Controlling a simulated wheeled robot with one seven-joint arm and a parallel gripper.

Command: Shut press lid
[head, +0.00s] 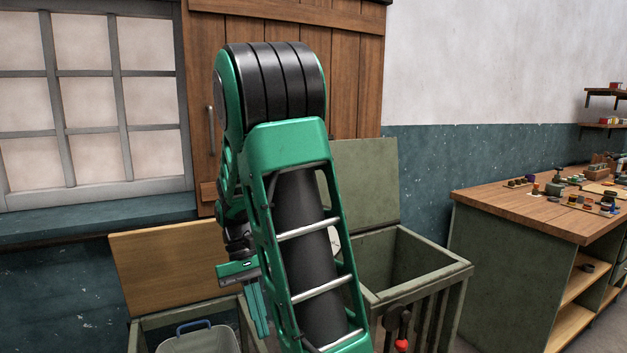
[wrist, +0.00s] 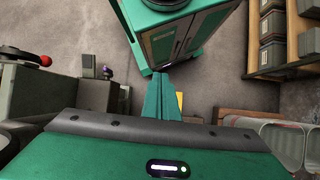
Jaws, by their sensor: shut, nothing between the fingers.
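Two open-topped boxes stand against the wall in the head view. The right one is a grey-green box (head: 450,270) with a slatted front and a lever with a red knob (head: 401,345). Its green lid (head: 365,180) stands raised at the back. The left box (head: 140,325) has a wooden lid (head: 165,265), also raised. I cannot tell for certain which is the press. My gripper (head: 262,330) points down between the two boxes, apart from both lids. Its fingers (wrist: 160,80) are together and empty in the wrist view. My arm hides part of the right box.
A grey bin (head: 197,340) with a blue handle sits in the left box. A workbench (head: 530,210) with small items stands at the right. The wrist view shows bare floor (wrist: 80,20) and shelves with bins (wrist: 272,55).

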